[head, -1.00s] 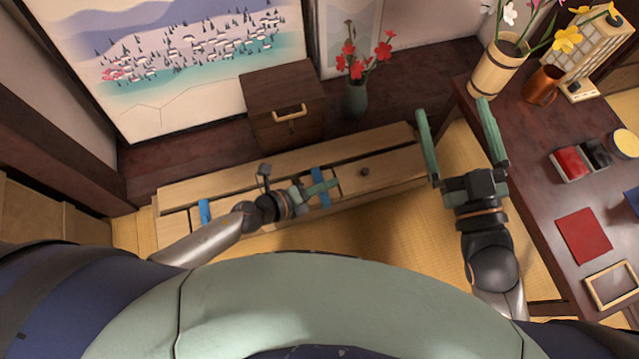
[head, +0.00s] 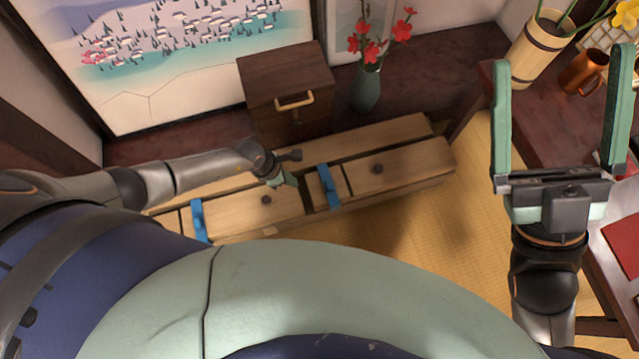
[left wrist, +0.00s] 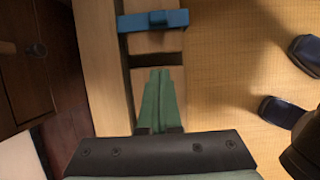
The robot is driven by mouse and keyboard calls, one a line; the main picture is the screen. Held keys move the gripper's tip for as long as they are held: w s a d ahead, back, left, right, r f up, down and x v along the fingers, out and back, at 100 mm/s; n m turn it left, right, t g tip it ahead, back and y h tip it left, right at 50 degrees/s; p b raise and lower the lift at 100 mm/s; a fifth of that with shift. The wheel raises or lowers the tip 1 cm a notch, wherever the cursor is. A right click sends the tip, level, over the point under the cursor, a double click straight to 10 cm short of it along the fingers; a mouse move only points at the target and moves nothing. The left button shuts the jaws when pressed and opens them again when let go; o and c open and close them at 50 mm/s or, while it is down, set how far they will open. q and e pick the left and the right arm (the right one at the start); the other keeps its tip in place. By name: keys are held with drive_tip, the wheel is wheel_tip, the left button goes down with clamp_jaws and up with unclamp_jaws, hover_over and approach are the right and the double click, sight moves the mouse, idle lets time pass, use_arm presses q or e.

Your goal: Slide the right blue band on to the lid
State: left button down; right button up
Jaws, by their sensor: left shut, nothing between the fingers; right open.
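The right blue band (head: 328,186) lies across the long wooden chest, just right of a dark gap and left of the knobbed right lid (head: 405,163). It also shows at the top of the left wrist view (left wrist: 152,20), with a small dark knob in its middle. The left lid (head: 250,208) has its own knob. My left gripper (head: 294,181) is shut and empty beside the gap, left of the right band and apart from it; its fingers also show in the left wrist view (left wrist: 161,74). My right gripper (head: 562,110) is open and empty, away at the right.
A left blue band (head: 199,220) crosses the chest's left end. Behind stand a small dark cabinet (head: 287,78) and a vase (head: 366,88) with red flowers. The dark table (head: 540,105) at right holds a wooden pot and copper mug.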

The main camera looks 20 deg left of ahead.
sight(328, 186)
use_arm(q)
drive_tip(key=b+x, duration=0.7)
drive_tip(key=x, duration=0.3)
drive_tip(key=shift+b, duration=0.35)
drive_tip(key=w+d, duration=0.1)
drive_tip(key=w+d+b, duration=0.1)
drive_tip(key=d, duration=0.1)
drive_tip(key=shift+w+d, duration=0.2)
use_arm(e)
wheel_tip(328, 186, down, 10)
drive_tip(key=a, duration=0.1)
drive_tip(key=shift+w+g, duration=0.25)
drive_tip(key=shift+g, duration=0.05)
use_arm(q)
drive_tip(key=shift+d, duration=0.1)
use_arm(e)
drive_tip(key=shift+r+m, duration=0.25)
drive_tip(key=shift+m, duration=0.05)
